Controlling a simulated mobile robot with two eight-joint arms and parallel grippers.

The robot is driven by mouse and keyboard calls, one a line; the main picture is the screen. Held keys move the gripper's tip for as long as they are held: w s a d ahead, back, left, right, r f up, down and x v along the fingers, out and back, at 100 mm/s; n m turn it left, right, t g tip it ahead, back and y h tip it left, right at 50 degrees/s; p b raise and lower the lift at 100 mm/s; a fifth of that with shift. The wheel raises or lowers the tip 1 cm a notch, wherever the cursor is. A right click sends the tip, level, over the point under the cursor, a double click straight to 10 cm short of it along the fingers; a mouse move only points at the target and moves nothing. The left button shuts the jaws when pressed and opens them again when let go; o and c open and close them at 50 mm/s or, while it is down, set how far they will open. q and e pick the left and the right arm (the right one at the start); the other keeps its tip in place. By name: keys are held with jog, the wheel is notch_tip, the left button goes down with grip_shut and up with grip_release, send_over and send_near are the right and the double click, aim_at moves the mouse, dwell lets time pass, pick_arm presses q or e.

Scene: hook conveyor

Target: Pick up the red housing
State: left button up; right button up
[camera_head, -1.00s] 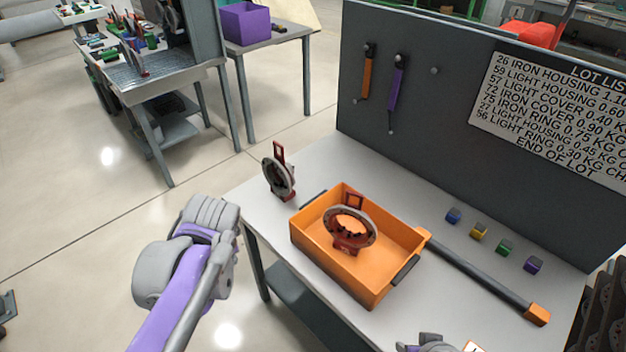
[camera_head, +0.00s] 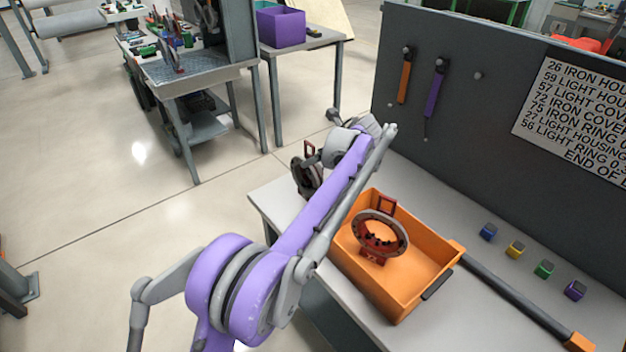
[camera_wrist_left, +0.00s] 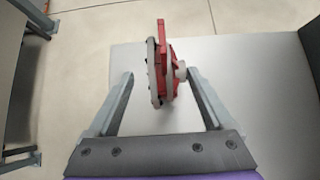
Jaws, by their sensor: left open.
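A dark red housing with a grey round flange and an upright handle (camera_head: 307,172) stands on the table's left end, partly hidden by my left arm. In the left wrist view the red housing (camera_wrist_left: 163,62) stands edge-on between the fingers of my left gripper (camera_wrist_left: 158,73). The gripper is open, with a gap showing on both sides of the housing. In the head view my left forearm hides most of the gripper. Another dark red housing with a round flange (camera_head: 382,240) sits in the orange tray (camera_head: 404,299). My right gripper is out of view.
The grey table (camera_head: 462,325) has a dark back panel (camera_head: 480,130) with hanging orange and purple tools. A dark bar with orange ends (camera_head: 510,292) lies right of the tray. Several small coloured blocks (camera_head: 515,249) line the back.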

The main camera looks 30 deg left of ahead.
pick_arm(q)
jog(key=x, duration=0.7)
jog(key=shift+w+f, duration=0.15)
jog(key=shift+f, duration=0.05)
grip_shut()
jog(key=shift+r, duration=0.15)
dwell(1.0)
